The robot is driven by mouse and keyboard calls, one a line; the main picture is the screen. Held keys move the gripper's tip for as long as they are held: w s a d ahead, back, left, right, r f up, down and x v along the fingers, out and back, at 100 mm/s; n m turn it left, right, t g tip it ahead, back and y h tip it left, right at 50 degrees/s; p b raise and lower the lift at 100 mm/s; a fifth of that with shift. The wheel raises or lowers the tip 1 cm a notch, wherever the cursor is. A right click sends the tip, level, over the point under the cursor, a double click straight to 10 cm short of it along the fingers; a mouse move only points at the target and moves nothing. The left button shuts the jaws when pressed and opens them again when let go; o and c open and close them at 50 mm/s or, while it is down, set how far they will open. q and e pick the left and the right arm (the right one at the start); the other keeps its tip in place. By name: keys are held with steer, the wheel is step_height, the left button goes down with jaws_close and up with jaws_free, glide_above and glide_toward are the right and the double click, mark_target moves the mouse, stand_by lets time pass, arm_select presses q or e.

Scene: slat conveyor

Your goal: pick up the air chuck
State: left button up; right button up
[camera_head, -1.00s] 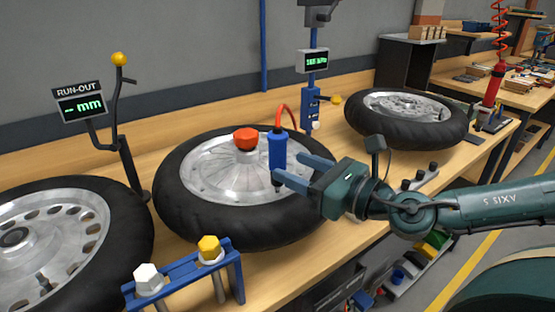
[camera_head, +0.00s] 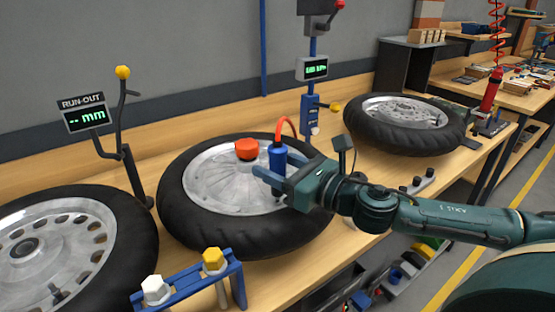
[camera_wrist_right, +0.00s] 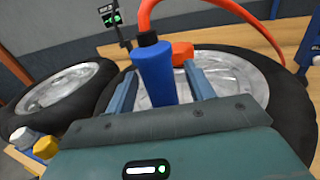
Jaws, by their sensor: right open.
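The air chuck (camera_head: 277,158) is an upright blue cylinder with a red hose arching from its top. It stands over the right part of the middle wheel (camera_head: 212,190). My right gripper (camera_head: 275,166) is open, with its blue fingers on either side of the air chuck. In the right wrist view the chuck (camera_wrist_right: 156,76) shows between the two fingers, with a gap to the right finger; contact with the left one is hard to judge. My left gripper is not in view.
A blue post with a display (camera_head: 312,69) stands behind. A run-out gauge (camera_head: 84,114), another wheel (camera_head: 70,245) and a blue rack (camera_head: 190,280) are left; a third wheel (camera_head: 405,122) is right.

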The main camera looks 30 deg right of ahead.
steer(key=shift+c, duration=0.5)
jaws_close()
